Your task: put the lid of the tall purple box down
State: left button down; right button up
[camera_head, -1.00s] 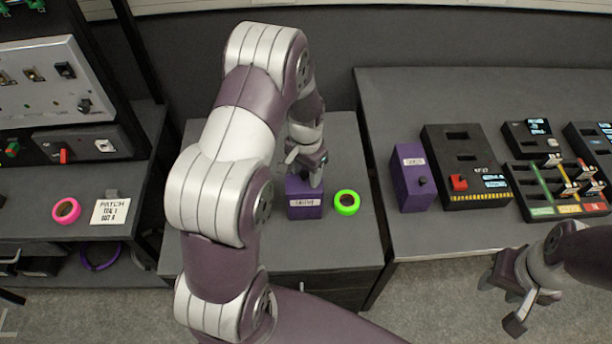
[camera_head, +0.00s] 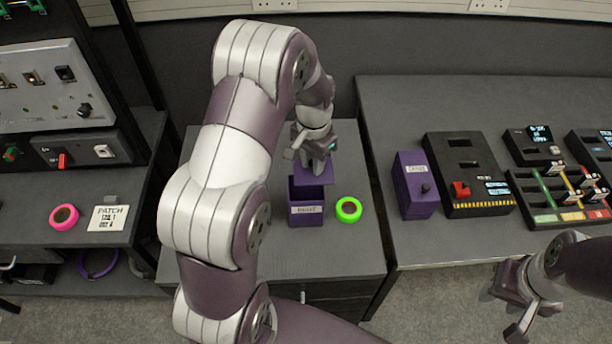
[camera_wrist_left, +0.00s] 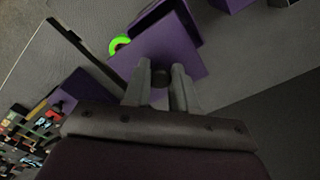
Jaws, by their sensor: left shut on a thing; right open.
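A purple box (camera_head: 306,214) with a white label on its front stands on the middle cabinet, its top open and its inside dark. My left gripper (camera_head: 317,164) is shut on the knob of the purple lid (camera_head: 314,179) and holds it above the box, toward its back. In the left wrist view the square lid (camera_wrist_left: 172,46) hangs apart from the box, with its dark knob (camera_wrist_left: 160,78) between the fingers. The open box (camera_wrist_left: 186,20) shows partly behind it. My right gripper (camera_head: 510,308) is open and empty at the lower right, in front of the right bench.
A green tape ring (camera_head: 348,209) lies close to the box's right. A pink ring (camera_head: 62,216) lies on the left shelf. The cabinet top in front of the box is clear.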

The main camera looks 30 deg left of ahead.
pick_arm(q)
jog(key=w+d+r+p, duration=0.2)
jog(key=w+d+r, duration=0.35)
jog(key=w, duration=0.25)
jog(key=w+a+f+n+b, duration=0.2)
jog(key=w+f+n+b, duration=0.15)
jog(key=f, duration=0.35)
jog(key=w+a+f+n+b, duration=0.2)
jog(key=w+f+n+b, duration=0.1)
jog(key=f+n, duration=0.25)
jog(key=a+f, duration=0.2)
jog(key=a, duration=0.1)
jog(key=a+f, duration=0.2)
jog(key=a, duration=0.2)
jog(key=a+f, duration=0.3)
jog(key=a, duration=0.1)
jog(key=shift+s, duration=0.35)
jog(key=shift+a+f, duration=0.15)
jog(key=shift+a, duration=0.2)
notch_tip(320, 180, down, 4)
jog(key=shift+s+r+p, duration=0.15)
jog(key=shift+p, duration=0.25)
jog(key=shift+f, duration=0.25)
jog(key=shift+f+b, duration=0.1)
jog(key=shift+b, duration=0.2)
jog(key=c, duration=0.9)
grip_release()
